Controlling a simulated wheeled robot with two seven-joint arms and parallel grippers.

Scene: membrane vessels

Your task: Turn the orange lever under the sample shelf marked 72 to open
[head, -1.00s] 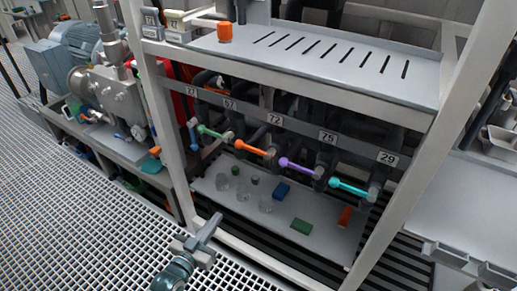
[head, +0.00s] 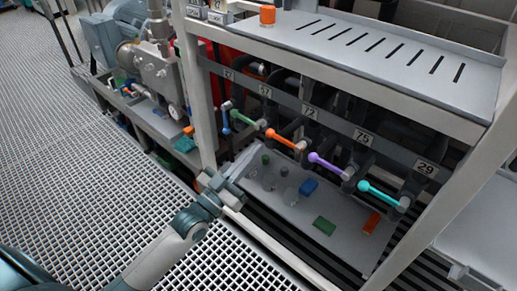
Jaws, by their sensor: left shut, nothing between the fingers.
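The orange lever (head: 283,138) sits below the label marked 72 (head: 309,112) on the shelf's front rail. It lies crosswise, its round knob at the left end and its grey pivot at the right. My left gripper (head: 228,188) is shut and empty, low and to the left of the orange lever, in front of the frame and apart from the lever. My right gripper is not in view.
A green lever (head: 243,118) is left of the orange one; a purple lever (head: 325,163) and a cyan lever (head: 379,194) are right. A lower tray (head: 335,250) holds small vessels and blocks. A frame post (head: 198,100) stands left of the levers.

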